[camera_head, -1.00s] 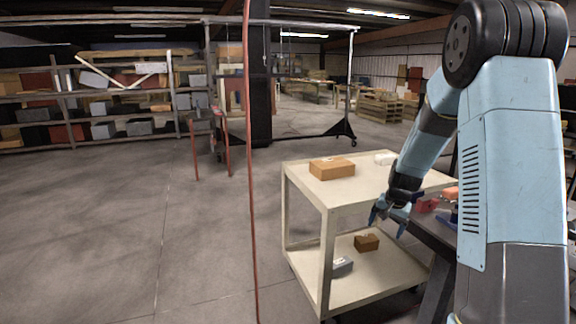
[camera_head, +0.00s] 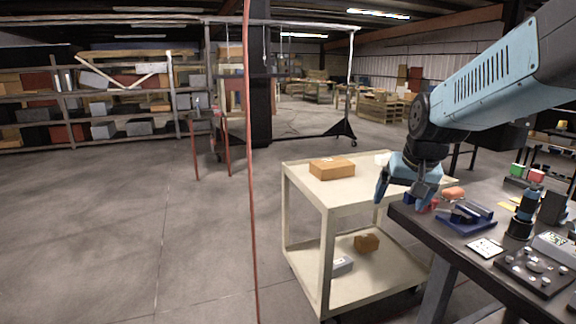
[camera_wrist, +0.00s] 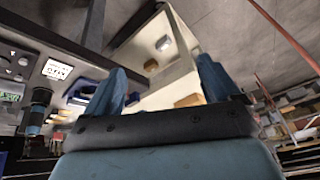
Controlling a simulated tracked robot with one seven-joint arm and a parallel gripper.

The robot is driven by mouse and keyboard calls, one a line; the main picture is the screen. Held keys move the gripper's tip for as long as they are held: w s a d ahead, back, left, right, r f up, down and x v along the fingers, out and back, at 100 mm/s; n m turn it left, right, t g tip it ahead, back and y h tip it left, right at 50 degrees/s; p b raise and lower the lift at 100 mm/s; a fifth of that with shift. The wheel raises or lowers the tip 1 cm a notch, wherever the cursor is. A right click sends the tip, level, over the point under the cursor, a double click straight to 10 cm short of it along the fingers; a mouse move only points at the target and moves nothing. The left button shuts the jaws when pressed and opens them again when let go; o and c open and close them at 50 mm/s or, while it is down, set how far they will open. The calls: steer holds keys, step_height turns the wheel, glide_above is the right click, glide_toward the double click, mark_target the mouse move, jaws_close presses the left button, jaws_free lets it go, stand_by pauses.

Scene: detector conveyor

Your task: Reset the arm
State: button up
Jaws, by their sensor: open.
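My gripper (camera_head: 402,188) hangs at the end of my blue arm, near the right side of the cart top and the left end of the dark workbench (camera_head: 425,226). Its two blue fingers are spread apart with nothing between them. In the wrist view, my gripper (camera_wrist: 160,88) also shows its fingers wide apart and empty, with the cart beyond them.
A cream two-shelf cart (camera_head: 328,204) carries an orange-brown box (camera_head: 332,169) on top; a brown box (camera_head: 367,243) and a grey box (camera_head: 342,265) lie below. The bench holds a blue fixture (camera_head: 467,215) and several other items. Open floor lies left.

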steer(key=s+a+r+n+t, duration=0.1)
steer(key=s+r+n, duration=0.1)
steer(key=s, duration=1.3)
steer(key=shift+a+r, duration=0.15)
steer(key=shift+r, duration=0.3)
stand_by(1.0)
